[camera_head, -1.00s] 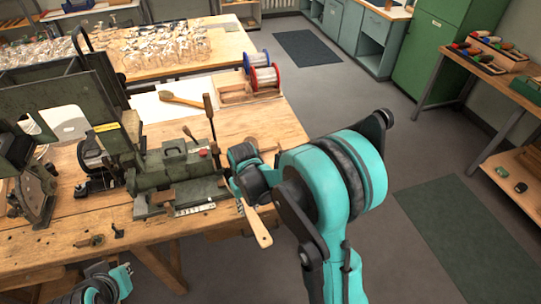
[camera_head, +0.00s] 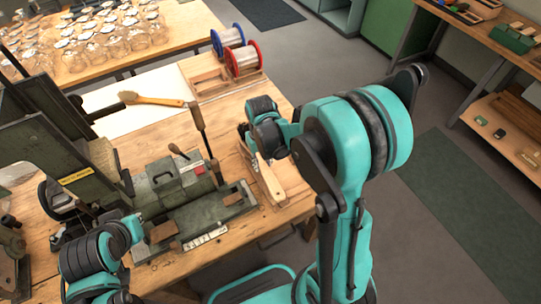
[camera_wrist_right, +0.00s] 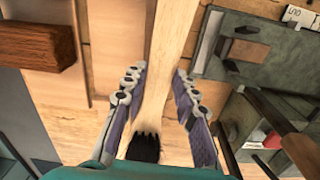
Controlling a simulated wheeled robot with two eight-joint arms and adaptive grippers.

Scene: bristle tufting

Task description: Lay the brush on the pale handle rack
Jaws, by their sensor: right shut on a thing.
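My right gripper (camera_wrist_right: 157,108) is shut on a brush with a pale wooden handle (camera_wrist_right: 167,45) and dark bristles (camera_wrist_right: 144,148). In the wrist view the handle runs away between the fingers, and the bristles are at the near end. In the head view the gripper is mostly hidden by my wrist, and the pale handle (camera_head: 265,170) points down below it. A pale wooden rack-like piece (camera_head: 287,187) lies under and beside the handle at the bench's right edge; I cannot tell whether they touch. My left arm shows at the lower left, but its fingers do not.
A dark green machine (camera_head: 185,190) with upright levers stands left of the gripper. Another brush (camera_head: 150,99) lies on a white sheet behind it. A blue spool (camera_head: 228,40) and a red spool (camera_head: 243,60) stand at the back. A brown wooden block (camera_wrist_right: 36,45) is left in the wrist view.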

